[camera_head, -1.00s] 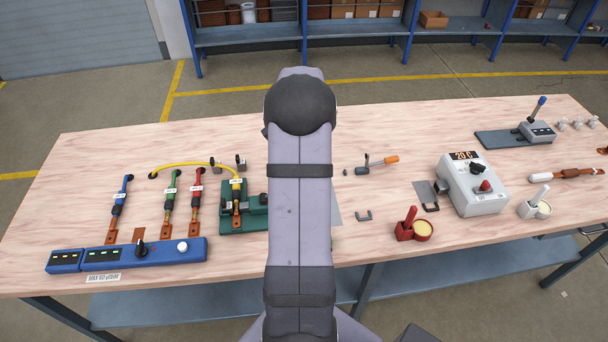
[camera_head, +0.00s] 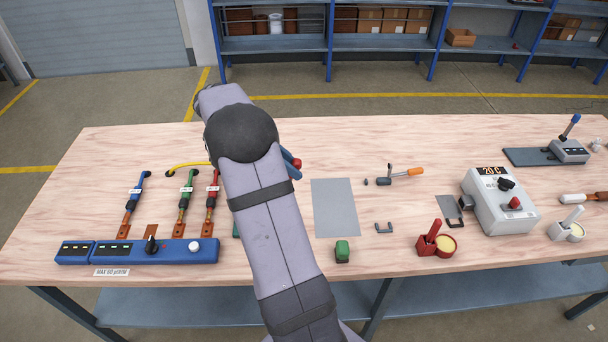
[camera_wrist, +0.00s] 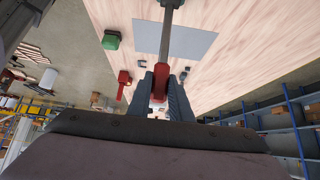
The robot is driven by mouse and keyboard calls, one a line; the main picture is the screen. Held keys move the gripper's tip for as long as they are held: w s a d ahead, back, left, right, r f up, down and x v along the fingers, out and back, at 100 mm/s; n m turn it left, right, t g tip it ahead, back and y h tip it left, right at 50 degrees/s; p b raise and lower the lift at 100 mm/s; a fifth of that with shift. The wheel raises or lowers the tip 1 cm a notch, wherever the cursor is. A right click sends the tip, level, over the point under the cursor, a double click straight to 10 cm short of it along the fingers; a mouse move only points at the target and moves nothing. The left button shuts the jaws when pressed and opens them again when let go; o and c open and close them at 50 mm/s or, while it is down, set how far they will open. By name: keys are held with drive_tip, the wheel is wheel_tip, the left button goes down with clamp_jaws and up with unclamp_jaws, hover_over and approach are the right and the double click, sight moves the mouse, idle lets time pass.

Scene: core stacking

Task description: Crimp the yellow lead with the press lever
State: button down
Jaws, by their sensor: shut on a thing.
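My gripper (camera_wrist: 160,98) is shut on the red handle (camera_wrist: 161,78) of a lever. The lever's grey shaft (camera_wrist: 169,30) runs to the top edge of the wrist view. In the head view a red end (camera_head: 297,163) shows just right of my arm. The yellow lead (camera_head: 186,165) shows only as a short arc left of my arm. Its labelled end and nearly all of the green press are hidden behind my arm, so the state of the crimp cannot be seen.
Blue, green and red leads stand behind a blue meter (camera_head: 185,251) at the left. A grey mat (camera_head: 335,207) and a green block (camera_head: 342,251) lie right of my arm. Farther right are a red pot (camera_head: 436,243) and a white heater box (camera_head: 500,203).

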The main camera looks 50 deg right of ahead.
drive_tip(key=shift+w+a+r+g+h+b, duration=0.2)
drive_tip(key=shift+w+a+g+h+b, duration=0.45)
drive_tip(key=shift+w+a, duration=0.3)
drive_tip(key=c, duration=1.6)
unclamp_jaws()
drive_tip(key=shift+w, duration=0.1)
drive_tip(key=shift+b+v, duration=0.85)
drive_tip(key=shift+v, duration=2.8)
drive_tip(key=shift+a+f, duration=0.1)
